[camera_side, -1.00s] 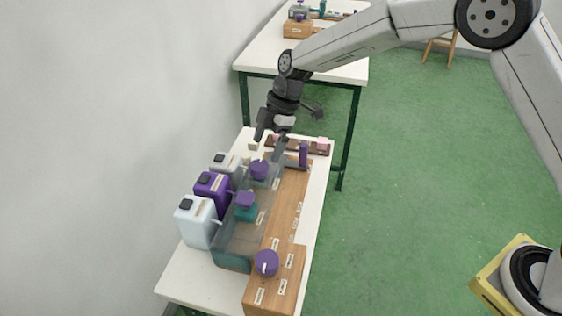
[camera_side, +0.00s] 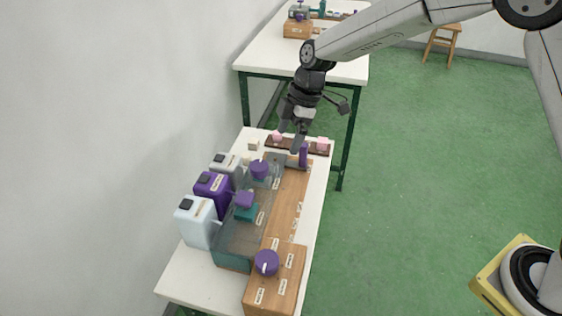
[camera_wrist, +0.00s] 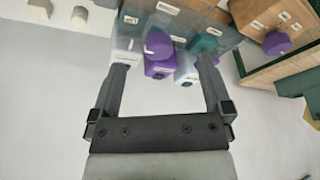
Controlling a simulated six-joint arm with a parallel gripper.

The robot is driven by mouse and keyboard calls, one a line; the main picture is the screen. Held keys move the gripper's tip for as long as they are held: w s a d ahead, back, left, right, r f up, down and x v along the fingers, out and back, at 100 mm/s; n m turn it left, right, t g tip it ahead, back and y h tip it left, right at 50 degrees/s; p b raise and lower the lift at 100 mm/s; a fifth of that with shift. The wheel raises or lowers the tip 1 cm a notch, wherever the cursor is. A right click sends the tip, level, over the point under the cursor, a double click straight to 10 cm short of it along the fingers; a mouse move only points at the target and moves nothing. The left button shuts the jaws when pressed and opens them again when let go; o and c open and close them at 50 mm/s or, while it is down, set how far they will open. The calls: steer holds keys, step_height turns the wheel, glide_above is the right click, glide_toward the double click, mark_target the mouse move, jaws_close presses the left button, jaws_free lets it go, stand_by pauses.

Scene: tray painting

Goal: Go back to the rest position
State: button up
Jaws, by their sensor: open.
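My gripper (camera_side: 291,138) is open and empty, above the far end of the near white table (camera_side: 190,277) in the side view. In the wrist view my gripper's two fingers (camera_wrist: 162,75) stand wide apart with nothing held between them. Beyond the fingertips show a purple canister (camera_wrist: 160,68) and purple knobs. In the side view the clear-walled apparatus (camera_side: 232,245) with a wooden panel (camera_side: 290,205) lies below and nearer the camera than my gripper.
A purple canister (camera_side: 212,190) and a white canister (camera_side: 196,222) stand along the wall side. A dark rack with pink blocks (camera_side: 322,146) lies at the table's far end. A second white table (camera_side: 345,72) stands behind.

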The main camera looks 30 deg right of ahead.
steer(key=s+d+f+m+t+h, duration=0.1)
steer(key=s+d+m+h, duration=0.1)
steer(key=s+d+m, duration=0.5)
steer(key=s+d+m+t+h, duration=0.1)
steer(key=s+d+m, duration=0.7)
steer(key=s, duration=0.6)
steer(key=shift+s+d+f+m+h, duration=0.3)
steer(key=shift+d+f+h, duration=0.1)
steer(key=shift+d, duration=0.15)
